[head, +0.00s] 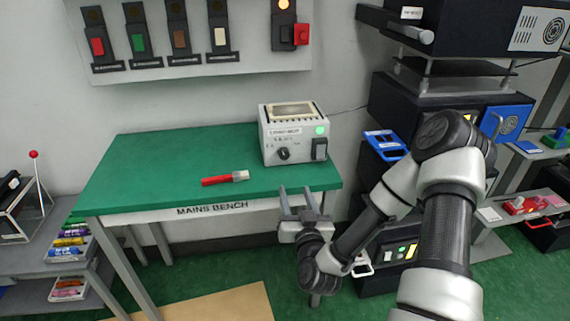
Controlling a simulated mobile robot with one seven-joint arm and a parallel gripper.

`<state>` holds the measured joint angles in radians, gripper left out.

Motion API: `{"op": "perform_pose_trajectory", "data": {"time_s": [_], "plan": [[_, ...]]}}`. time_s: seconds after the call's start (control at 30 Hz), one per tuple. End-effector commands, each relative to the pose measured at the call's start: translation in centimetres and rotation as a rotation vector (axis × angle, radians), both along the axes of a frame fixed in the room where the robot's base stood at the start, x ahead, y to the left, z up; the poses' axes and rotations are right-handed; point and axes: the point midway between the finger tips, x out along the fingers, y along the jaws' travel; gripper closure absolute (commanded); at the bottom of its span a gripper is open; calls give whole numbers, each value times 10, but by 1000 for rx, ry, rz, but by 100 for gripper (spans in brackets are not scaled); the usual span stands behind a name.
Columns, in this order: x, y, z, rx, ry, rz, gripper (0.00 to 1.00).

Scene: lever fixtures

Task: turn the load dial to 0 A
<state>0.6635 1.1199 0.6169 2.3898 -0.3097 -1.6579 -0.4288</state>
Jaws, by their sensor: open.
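The load box (292,135) is a pale grey unit near the right end of the green bench. Its front carries a small black round dial (283,154) at the left, a dark rocker switch (319,149) at the right and a lit green lamp (320,131). The dial's scale and pointer are too small to read. My gripper (299,190) is open and empty, its two fingers pointing up in the picture toward the bench's front edge. It is below the box in the picture and apart from the dial.
The green bench (150,165) is labelled MAINS BENCH. A red-handled tool (225,178) with a pale end lies on it, left of my gripper. A wall panel (190,60) with several coloured switches hangs above. Dark racked equipment (400,105) stands right of the bench. The bench's left part is clear.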

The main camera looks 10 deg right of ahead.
Motion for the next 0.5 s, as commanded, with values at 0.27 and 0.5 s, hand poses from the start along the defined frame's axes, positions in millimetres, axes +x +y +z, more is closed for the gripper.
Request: {"op": "perform_pose_trajectory", "data": {"time_s": [0.27,0.5], "plan": [[54,-1,1,-1,-1,-1,54],[107,0,1,-1,-1,-1,54]]}}
